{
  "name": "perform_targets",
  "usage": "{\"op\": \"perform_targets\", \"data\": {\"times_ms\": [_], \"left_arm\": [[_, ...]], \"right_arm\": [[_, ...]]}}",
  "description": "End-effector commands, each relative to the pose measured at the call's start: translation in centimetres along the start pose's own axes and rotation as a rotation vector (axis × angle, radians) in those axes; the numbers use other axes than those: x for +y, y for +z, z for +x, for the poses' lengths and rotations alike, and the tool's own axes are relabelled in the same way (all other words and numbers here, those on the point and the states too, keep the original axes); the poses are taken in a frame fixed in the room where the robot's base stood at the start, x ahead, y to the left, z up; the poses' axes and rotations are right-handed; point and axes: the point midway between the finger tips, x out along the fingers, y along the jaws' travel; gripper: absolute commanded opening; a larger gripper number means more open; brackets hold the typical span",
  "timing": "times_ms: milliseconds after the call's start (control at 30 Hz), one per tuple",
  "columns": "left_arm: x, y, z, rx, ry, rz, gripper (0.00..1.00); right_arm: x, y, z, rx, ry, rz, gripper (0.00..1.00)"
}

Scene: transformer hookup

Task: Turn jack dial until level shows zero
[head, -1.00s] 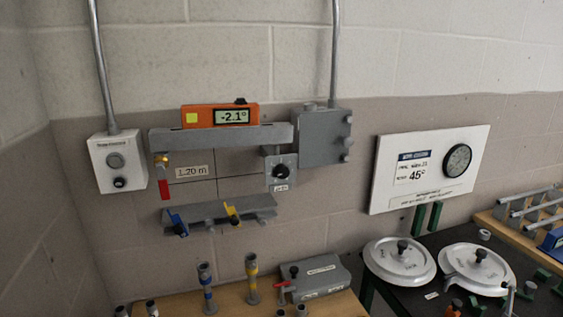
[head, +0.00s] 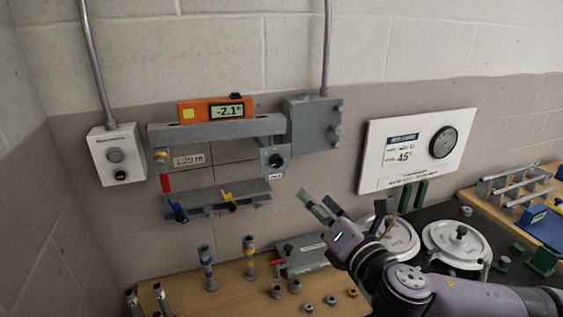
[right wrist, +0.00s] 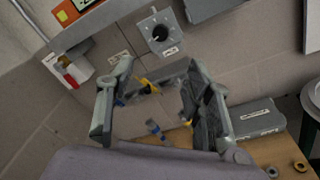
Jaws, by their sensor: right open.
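The orange digital level (head: 215,109) sits on the grey wall-mounted bar (head: 218,131) and reads -2.1°. The jack dial (head: 274,161) is a black knob on a small grey plate under the bar's right end. It also shows in the right wrist view as a dark knob (right wrist: 159,33), ahead of the fingers. My right gripper (head: 318,205) is open and empty, below and to the right of the dial and apart from it. In the right wrist view its two fingers (right wrist: 155,100) are spread wide. My left gripper is not in view.
A grey junction box (head: 315,125) is on the wall right of the bar. A lower shelf (head: 222,196) with blue and yellow clamps is below it. A workbench (head: 237,290) holds upright posts and a grey box. A white panel (head: 415,150) hangs at right.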

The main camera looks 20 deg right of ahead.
Motion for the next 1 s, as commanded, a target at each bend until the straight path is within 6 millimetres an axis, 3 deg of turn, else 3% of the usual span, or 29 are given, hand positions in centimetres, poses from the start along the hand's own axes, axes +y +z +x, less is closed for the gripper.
{"op": "perform_targets", "data": {"times_ms": [167,700,1000], "left_arm": [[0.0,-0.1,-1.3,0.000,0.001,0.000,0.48],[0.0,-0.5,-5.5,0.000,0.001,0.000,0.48],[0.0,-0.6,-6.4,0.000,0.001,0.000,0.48]], "right_arm": [[0.2,0.3,2.5,-0.001,-0.001,0.003,0.47],[0.2,0.2,13.7,-0.001,-0.002,0.004,0.47],[0.0,0.0,16.8,0.000,-0.001,0.004,0.47]]}}
